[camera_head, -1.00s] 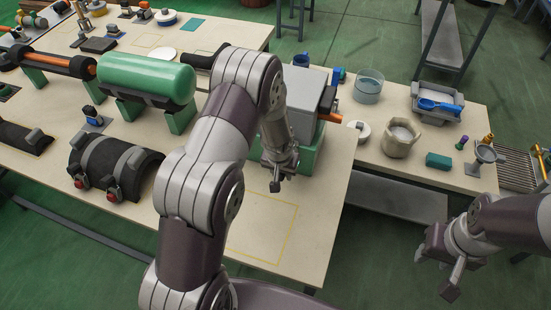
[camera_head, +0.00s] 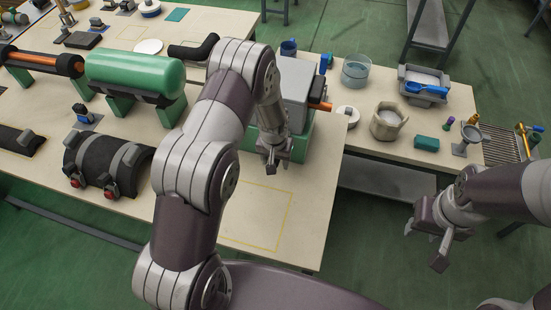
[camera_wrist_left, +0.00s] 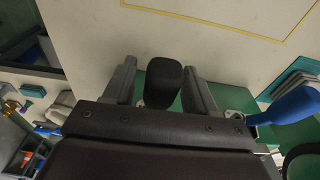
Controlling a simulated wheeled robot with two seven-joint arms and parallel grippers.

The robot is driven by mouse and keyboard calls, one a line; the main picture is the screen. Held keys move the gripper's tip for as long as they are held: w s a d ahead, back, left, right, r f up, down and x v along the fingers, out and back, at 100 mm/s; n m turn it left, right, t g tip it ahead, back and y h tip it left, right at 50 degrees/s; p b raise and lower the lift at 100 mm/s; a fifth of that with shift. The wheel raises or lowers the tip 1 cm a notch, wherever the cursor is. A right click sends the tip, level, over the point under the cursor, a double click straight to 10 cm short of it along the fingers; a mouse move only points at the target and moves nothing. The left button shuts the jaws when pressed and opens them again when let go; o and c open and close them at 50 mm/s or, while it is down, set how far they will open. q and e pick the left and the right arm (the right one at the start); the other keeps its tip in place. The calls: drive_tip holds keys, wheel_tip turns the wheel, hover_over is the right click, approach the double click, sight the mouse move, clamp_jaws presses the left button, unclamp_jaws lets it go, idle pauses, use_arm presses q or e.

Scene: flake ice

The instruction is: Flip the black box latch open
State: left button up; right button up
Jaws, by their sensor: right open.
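My left gripper (camera_head: 272,158) is low at the front of a grey box on a green base (camera_head: 296,96); my arm partly hides the box. In the left wrist view its fingers (camera_wrist_left: 164,88) are open on both sides of a rounded black piece (camera_wrist_left: 163,80), with visible gaps. Whether this piece is the black box latch, and whether it is flipped, I cannot tell. My right gripper (camera_head: 427,243) is open and empty at the right, over the floor.
A green cylinder (camera_head: 135,73) and a black half-shell with grey clasps (camera_head: 97,160) stand to the left. At the right are a glass beaker (camera_head: 355,70), a beige pot (camera_head: 387,124) and a grey tray (camera_head: 405,85). The yellow-outlined tabletop area (camera_head: 262,220) is clear.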

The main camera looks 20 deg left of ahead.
use_arm(q)
drive_tip(key=r, duration=0.4)
drive_tip(key=s+r+b, duration=0.1)
drive_tip(key=r, duration=0.3)
drive_tip(key=r+b, duration=0.1)
drive_tip(key=r, duration=0.3)
drive_tip(key=shift+s+r, duration=0.25)
drive_tip(key=shift+r, duration=0.05)
drive_tip(key=shift+s+f, duration=0.25)
drive_tip(key=shift+s, duration=0.05)
drive_tip(key=s+r, duration=0.2)
drive_tip(key=s, duration=0.6)
drive_tip(key=s+r, duration=0.2)
drive_tip(key=s, duration=0.7)
drive_tip(key=shift+d+r+m, duration=0.25)
drive_tip(key=shift+r+m, duration=0.15)
drive_tip(key=shift+w, duration=0.2)
